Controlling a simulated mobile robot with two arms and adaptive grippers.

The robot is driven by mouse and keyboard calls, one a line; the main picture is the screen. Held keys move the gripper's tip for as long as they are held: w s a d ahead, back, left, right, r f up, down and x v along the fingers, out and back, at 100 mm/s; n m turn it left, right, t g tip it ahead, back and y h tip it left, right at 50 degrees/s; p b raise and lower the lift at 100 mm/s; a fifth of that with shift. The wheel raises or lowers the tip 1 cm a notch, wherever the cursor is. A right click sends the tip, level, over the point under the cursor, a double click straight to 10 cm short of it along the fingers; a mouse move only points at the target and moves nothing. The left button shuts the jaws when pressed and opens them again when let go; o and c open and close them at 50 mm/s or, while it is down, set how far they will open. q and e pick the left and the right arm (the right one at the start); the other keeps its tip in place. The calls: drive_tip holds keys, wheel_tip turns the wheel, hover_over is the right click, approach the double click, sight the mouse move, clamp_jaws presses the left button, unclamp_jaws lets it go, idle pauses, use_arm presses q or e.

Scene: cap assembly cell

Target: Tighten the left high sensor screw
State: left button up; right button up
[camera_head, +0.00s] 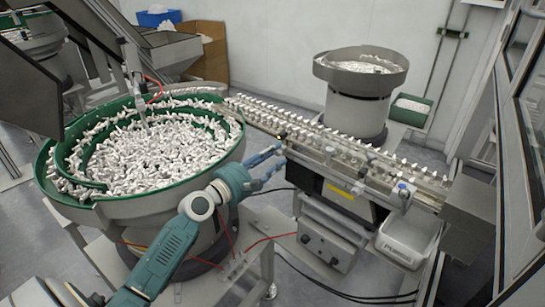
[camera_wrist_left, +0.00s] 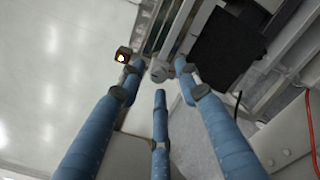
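My left gripper (camera_head: 276,168) is at the near left end of the linear track, beside the bowl feeder. In the left wrist view its three blue fingers (camera_wrist_left: 160,76) are spread apart. A small grey rounded knob (camera_wrist_left: 160,70), which looks like the sensor screw, sits between the fingertips. I see no clear grip on it; whether a fingertip touches it I cannot tell. A small dark sensor block with a glowing yellow-white light (camera_wrist_left: 122,54) is just left of the left fingertip. It seems to show in the head view as a small lit spot (camera_head: 281,137). My right gripper is not in view.
The green-rimmed bowl feeder (camera_head: 50,185) full of white parts stands left of the gripper. The track (camera_head: 345,160) runs to the right, with a second bowl (camera_head: 360,82) behind it. A control box (camera_head: 328,240) and a white bin (camera_head: 408,240) are below. A red cable (camera_wrist_left: 311,130) hangs nearby.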

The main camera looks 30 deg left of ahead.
use_arm(q)
drive_tip(key=s+a, duration=0.2)
drive_tip(key=s, duration=0.9)
drive_tip(key=shift+s, duration=0.4)
